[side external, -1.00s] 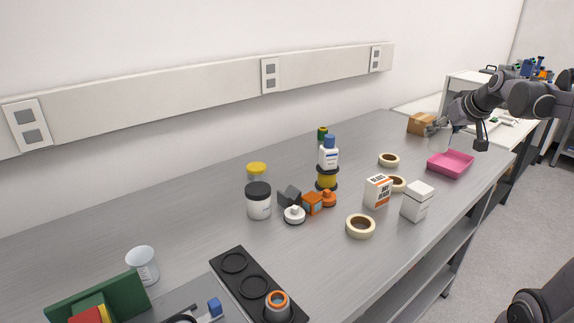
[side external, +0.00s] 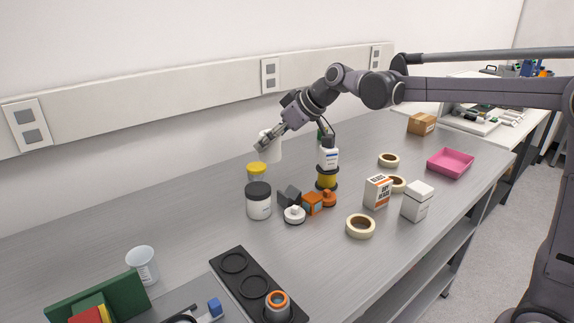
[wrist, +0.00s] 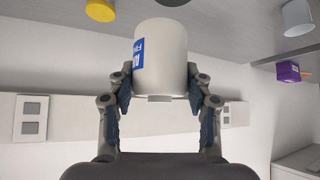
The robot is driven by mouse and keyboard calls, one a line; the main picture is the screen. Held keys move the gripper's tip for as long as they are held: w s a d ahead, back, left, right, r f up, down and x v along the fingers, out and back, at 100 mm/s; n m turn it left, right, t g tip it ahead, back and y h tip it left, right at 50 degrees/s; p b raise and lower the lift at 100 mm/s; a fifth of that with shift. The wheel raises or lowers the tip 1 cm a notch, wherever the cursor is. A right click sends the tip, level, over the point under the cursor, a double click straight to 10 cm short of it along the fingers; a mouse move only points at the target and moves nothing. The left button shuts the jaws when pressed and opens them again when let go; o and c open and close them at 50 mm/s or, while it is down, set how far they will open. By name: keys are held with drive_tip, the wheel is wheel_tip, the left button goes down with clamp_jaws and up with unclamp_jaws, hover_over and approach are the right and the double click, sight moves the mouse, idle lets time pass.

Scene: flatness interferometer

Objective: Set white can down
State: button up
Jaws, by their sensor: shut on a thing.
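My gripper (side external: 268,143) is shut on the white can (wrist: 162,65). In the wrist view the can sits between both fingers (wrist: 160,88) and shows part of a blue label on its left side.
Tape rolls (side external: 360,226), boxes (side external: 417,202) and a pink tray (side external: 450,163) are to the right. The bench's left middle is clear.

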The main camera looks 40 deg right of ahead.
drive_tip(key=a+n+y, duration=0.1)
drive_tip(key=a+n, duration=0.1)
drive_tip(key=a, duration=0.7)
drive_tip(key=shift+g, duration=0.4)
drive_tip(key=a+f, duration=0.4)
drive_tip(key=w+a+f, duration=0.1)
drive_tip(key=a+f, duration=0.3)
drive_tip(key=w+a+f, duration=0.1)
drive_tip(key=a+f, duration=0.2)
drive_tip(key=f, duration=0.1)
drive_tip(key=shift+a+f, duration=0.2)
drive_tip(key=shift+a, duration=0.2)
drive_tip(key=shift+f, duration=2.05)
drive_tip(key=shift+f, duration=0.1)
drive_tip(key=o, duration=1.2)
